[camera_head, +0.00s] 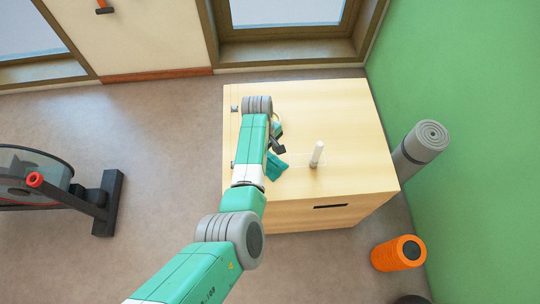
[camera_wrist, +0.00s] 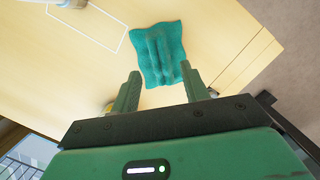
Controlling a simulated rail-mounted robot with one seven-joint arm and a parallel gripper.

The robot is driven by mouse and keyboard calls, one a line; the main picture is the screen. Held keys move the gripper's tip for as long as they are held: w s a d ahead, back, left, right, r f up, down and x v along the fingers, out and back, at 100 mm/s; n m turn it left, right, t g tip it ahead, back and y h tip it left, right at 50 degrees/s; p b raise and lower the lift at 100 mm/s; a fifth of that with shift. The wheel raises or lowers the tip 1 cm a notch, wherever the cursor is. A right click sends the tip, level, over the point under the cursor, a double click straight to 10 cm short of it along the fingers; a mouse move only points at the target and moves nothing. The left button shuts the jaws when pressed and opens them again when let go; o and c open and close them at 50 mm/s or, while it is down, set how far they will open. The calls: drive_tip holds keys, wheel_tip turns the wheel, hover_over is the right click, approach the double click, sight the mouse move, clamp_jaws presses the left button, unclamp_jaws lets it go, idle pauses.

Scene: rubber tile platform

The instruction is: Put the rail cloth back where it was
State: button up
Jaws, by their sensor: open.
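The teal cloth (camera_head: 277,168) lies rumpled, with raised folds, on the pale wooden box top (camera_head: 340,115). In the wrist view the cloth (camera_wrist: 158,50) lies just beyond my fingertips, with its lower edge near the space between them. My gripper (camera_wrist: 160,76) is open and empty, its two green fingers apart. In the head view my gripper (camera_head: 279,143) is above the box, just behind the cloth and partly hidden by my arm. Small metal fittings (camera_head: 234,108) show at the box's left edge; my arm hides much of that edge, and I cannot make out a rail clearly.
A white upright cylinder (camera_head: 317,154) stands right of the cloth, by a thin white outline (camera_wrist: 88,22) on the box top. The box top's back right is clear.

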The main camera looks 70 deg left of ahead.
wheel_tip(320, 180, up, 8)
drive_tip(key=a+p, duration=0.1)
drive_tip(key=p, duration=0.1)
drive_tip(key=shift+s+f, duration=0.15)
drive_tip(key=shift+s, duration=0.2)
